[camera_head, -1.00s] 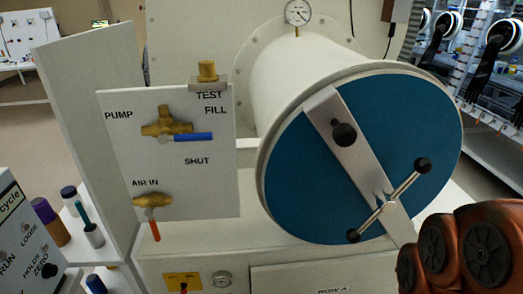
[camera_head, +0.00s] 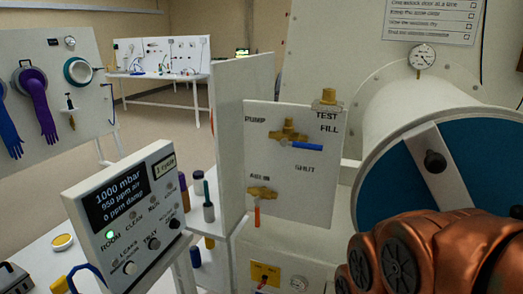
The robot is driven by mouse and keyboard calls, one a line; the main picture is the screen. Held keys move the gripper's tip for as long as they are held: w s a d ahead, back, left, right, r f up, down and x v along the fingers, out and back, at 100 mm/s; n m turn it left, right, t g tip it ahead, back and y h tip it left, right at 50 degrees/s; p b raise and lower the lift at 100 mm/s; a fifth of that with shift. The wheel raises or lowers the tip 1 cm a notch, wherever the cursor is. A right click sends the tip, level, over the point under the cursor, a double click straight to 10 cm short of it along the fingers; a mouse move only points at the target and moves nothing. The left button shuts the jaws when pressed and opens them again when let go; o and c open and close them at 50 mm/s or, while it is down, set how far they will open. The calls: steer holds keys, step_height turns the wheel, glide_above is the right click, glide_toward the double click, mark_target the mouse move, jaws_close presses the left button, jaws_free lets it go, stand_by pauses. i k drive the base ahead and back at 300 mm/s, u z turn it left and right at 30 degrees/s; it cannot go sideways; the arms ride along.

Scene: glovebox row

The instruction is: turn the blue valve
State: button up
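The blue valve is a brass body with a blue lever handle (camera_head: 310,146), mounted on a white panel (camera_head: 262,185) in the head view. Its lever points right and roughly level. The labels around it are PUMP at the left, TEST and FILL above right, and SHUT below. My copper-coloured arm (camera_head: 425,255) fills the lower right corner, to the right of and below the valve. My gripper is out of the frame.
A second brass valve with an orange handle (camera_head: 257,215) hangs below, its handle pointing down. A round chamber with a blue door (camera_head: 385,195) stands at the right. A display box (camera_head: 125,215) is front left. Open floor (camera_head: 165,125) shows at the back left.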

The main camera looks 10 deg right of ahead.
mark_target(283, 143)
steer(key=u, duration=0.5)
steer(key=k, duration=1.25)
steer(key=u, duration=1)
steer(key=i, duration=1.05)
steer(key=z, duration=0.6)
